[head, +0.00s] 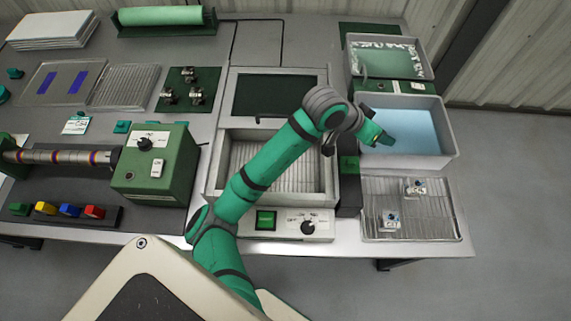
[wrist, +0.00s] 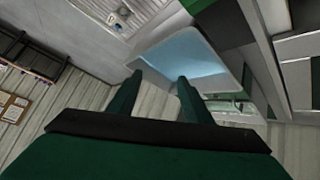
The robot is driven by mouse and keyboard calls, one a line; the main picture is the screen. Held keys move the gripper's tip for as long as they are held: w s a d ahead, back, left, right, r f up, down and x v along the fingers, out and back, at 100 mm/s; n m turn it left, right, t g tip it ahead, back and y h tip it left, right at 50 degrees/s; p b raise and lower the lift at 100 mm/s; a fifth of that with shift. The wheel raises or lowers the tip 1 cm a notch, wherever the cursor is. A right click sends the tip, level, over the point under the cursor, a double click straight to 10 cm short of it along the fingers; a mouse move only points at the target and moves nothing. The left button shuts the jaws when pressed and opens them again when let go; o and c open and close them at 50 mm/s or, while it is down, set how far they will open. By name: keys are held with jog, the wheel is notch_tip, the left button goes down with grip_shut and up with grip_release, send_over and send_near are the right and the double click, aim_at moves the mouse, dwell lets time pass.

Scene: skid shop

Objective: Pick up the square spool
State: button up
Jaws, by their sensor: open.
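Two small pale metal parts sit on the wire rack at the right in the head view: one toward the back (head: 415,187) and one nearer the front (head: 391,218). Each has a blue spot, and they are too small to tell which is the square spool. The wrist view shows one small part (wrist: 122,12) on the rack at its top edge. My gripper (head: 386,139) is over the grey tub of blue liquid (head: 452,145), behind and left of the rack. Its two fingers stand apart in the wrist view (wrist: 158,82), with nothing between them.
The wire rack (head: 435,226) lies at the bench's front right corner. Left of it are a dark green block (head: 349,170) and a control panel (head: 285,229). A second tub (head: 425,60) stands behind the blue one. Several dark metal fittings (head: 190,75) stand on a green board.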

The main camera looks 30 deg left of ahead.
jog(key=s+a+f+g+y, duration=0.1)
jog(key=s+a+g+y, duration=0.1)
jog(key=s+a, duration=0.3)
jog(key=s+a+f+g+y, duration=0.1)
jog(key=s+a+f+g, duration=0.1)
jog(key=s+a, duration=0.4)
jog(key=s+a+f+n+g+y, duration=0.1)
jog(key=s+a, duration=0.4)
jog(key=a, duration=0.7)
jog(key=shift+s+a+f+g+y, duration=0.15)
jog(key=shift+f+g+y, duration=0.1)
jog(key=shift+g+y, duration=0.2)
jog(key=shift+s+a+f+g+y, duration=0.15)
jog(key=shift+f+g+y, duration=0.15)
jog(key=shift+g, duration=0.25)
notch_tip(320, 180, down, 4)
jog(key=shift+s+a+f, duration=0.1)
jog(key=shift+s+f, duration=0.05)
jog(key=shift+f, duration=3.15)
jog(key=shift+c, duration=0.3)
jog(key=c, duration=0.9)
jog(key=shift+r, duration=0.2)
